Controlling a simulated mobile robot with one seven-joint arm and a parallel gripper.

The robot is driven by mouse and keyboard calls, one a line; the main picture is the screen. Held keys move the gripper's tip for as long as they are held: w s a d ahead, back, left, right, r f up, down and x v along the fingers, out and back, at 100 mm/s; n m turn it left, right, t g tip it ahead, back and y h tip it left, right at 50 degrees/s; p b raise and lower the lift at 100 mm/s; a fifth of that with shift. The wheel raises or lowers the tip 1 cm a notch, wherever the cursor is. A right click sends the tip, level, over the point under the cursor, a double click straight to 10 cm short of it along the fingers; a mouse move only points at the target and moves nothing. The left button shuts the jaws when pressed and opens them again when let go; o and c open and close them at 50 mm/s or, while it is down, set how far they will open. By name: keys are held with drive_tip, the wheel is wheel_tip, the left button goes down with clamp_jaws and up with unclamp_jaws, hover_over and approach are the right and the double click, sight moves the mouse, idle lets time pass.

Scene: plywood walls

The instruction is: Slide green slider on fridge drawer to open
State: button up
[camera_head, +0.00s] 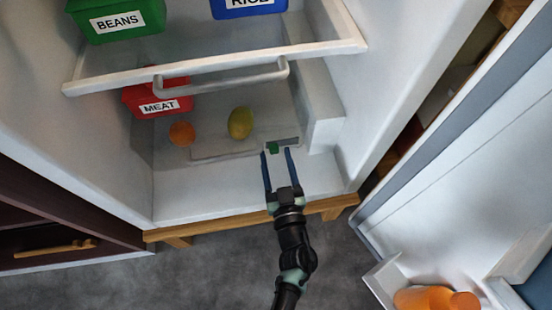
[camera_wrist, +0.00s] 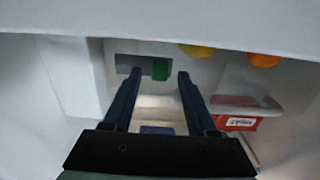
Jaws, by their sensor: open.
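The green slider (camera_head: 273,148) is a small green block at the left end of a short grey track (camera_head: 289,142), low in the fridge. In the wrist view, the slider (camera_wrist: 160,69) sits at the right end of the grey track (camera_wrist: 128,64). My gripper (camera_head: 276,152) is open, and its two dark blue fingers point at the slider. In the wrist view, my gripper (camera_wrist: 160,73) has a fingertip on each side of the slider, with gaps visible. I cannot tell how deep the fingertips reach. A grey bar handle (camera_head: 222,77) runs across the fridge above.
A red MEAT box (camera_head: 157,100), an orange (camera_head: 181,133) and a yellow-green fruit (camera_head: 240,122) lie low in the fridge. Green BEANS (camera_head: 118,22) and blue RICE (camera_head: 248,8) boxes stand on the shelf above. The open fridge door (camera_head: 470,160) is on the right.

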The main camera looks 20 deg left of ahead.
drive_tip(key=shift+w+a, duration=0.2)
drive_tip(key=shift+w, duration=0.15)
clamp_jaws()
idle(1.2)
